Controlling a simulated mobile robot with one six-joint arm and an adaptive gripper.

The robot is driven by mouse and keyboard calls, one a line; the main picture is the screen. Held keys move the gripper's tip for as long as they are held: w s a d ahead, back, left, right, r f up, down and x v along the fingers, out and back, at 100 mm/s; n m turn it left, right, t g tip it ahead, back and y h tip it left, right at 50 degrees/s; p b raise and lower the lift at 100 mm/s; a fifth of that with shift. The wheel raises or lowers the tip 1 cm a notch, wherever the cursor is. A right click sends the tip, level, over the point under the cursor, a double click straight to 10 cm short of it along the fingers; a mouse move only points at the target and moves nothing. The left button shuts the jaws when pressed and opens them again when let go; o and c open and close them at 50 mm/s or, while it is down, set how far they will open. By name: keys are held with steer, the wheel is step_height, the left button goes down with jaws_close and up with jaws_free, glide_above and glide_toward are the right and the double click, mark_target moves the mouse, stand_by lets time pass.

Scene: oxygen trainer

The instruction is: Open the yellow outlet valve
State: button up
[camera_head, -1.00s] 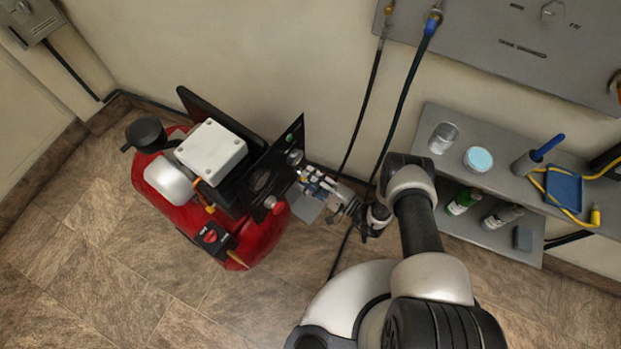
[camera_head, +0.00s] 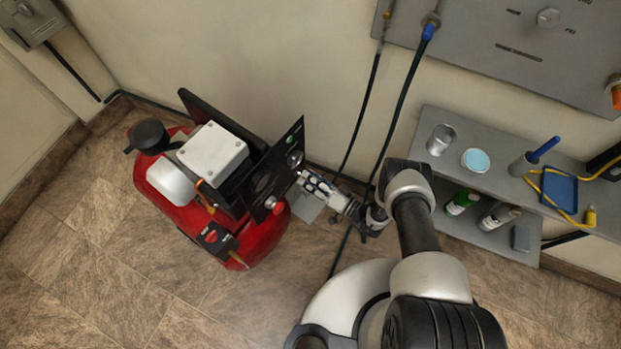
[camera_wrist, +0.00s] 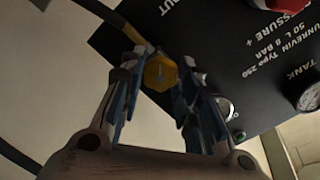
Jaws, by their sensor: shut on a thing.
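The yellow outlet valve (camera_wrist: 160,73) is a yellow, many-sided knob on the compressor's black front panel (camera_wrist: 222,45), under the word OUT in the wrist view. My gripper (camera_wrist: 160,85) is around the knob, its blue-padded fingers closed on both sides of it. In the head view my gripper (camera_head: 304,180) reaches the right face of the black panel on the red compressor (camera_head: 263,238). The valve itself is hidden there by the gripper and panel.
A red knob (camera_wrist: 308,98) and a gauge (camera_wrist: 309,96) sit on the panel right of the fingers. Dark hoses (camera_head: 362,112) hang from the wall panel behind my arm. A grey shelf (camera_head: 515,200) with bottles and cups stands at the right. Floor is clear at the lower left.

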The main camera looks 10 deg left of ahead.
steer(key=shift+n+p, duration=0.6)
steer(key=shift+n, duration=3.2)
steer(key=o, duration=1.1)
